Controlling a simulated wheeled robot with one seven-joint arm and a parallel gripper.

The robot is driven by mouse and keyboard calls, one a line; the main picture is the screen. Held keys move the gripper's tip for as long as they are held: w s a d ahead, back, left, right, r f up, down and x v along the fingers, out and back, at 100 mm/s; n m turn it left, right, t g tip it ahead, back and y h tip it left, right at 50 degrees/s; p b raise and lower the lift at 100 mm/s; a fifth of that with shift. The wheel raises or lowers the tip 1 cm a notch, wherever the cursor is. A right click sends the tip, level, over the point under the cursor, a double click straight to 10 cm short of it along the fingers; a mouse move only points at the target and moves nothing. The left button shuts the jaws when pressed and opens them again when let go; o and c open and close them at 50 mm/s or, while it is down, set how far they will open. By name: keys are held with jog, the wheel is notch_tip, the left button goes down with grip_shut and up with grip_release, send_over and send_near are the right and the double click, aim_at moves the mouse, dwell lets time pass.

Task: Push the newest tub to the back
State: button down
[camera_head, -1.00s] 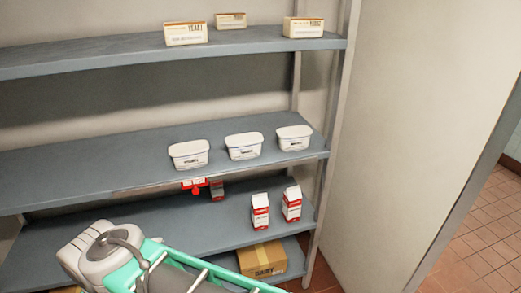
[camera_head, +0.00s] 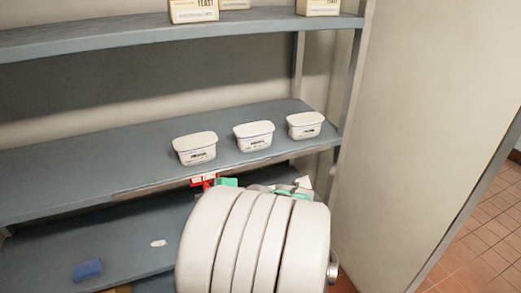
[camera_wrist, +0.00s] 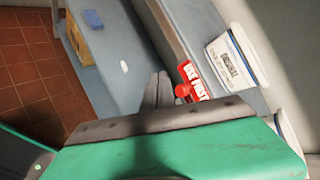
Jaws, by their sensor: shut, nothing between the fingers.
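Three white lidded tubs stand in a row near the front of the middle shelf (camera_head: 90,165): a left tub (camera_head: 195,148), a middle tub (camera_head: 254,136) and a right tub (camera_head: 305,125). Their dark label print is too small to read, so I cannot tell which is newest. My gripper (camera_wrist: 160,90) is shut and empty in the wrist view, beside a red tag (camera_wrist: 193,82) on the shelf's front edge. One tub (camera_wrist: 232,60) shows beyond that edge, and part of another (camera_wrist: 290,130) at the right. In the head view my arm hides the fingers.
The red tag (camera_head: 203,180) hangs below the left tub. The lower shelf holds a blue item (camera_head: 87,270) and a small white item (camera_head: 158,243). Boxes (camera_head: 194,10) stand on the upper shelf. The middle shelf's left part is clear; a post (camera_head: 345,130) bounds its right.

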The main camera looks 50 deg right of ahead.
jog(key=s+d+r+m+t+h+b, duration=0.1)
jog(key=s+d+r+m+h, duration=0.1)
jog(key=s+d+m+h, duration=0.3)
jog(key=s+d+r+m+t, duration=0.1)
jog(key=s+d+m+t, duration=0.15)
jog(key=d+m, duration=0.45)
jog(key=m+h, duration=0.4)
jog(key=m, duration=0.1)
send_near(257, 139)
jog(key=p+x, duration=0.2)
jog(key=x, duration=0.3)
jog(key=shift+w+d+r, duration=0.1)
jog(key=shift+w+r, duration=0.1)
jog(key=shift+w, duration=0.15)
jog(key=shift+w+d+f, duration=0.1)
jog(key=shift+w+d, duration=0.25)
jog(key=shift+w, duration=0.1)
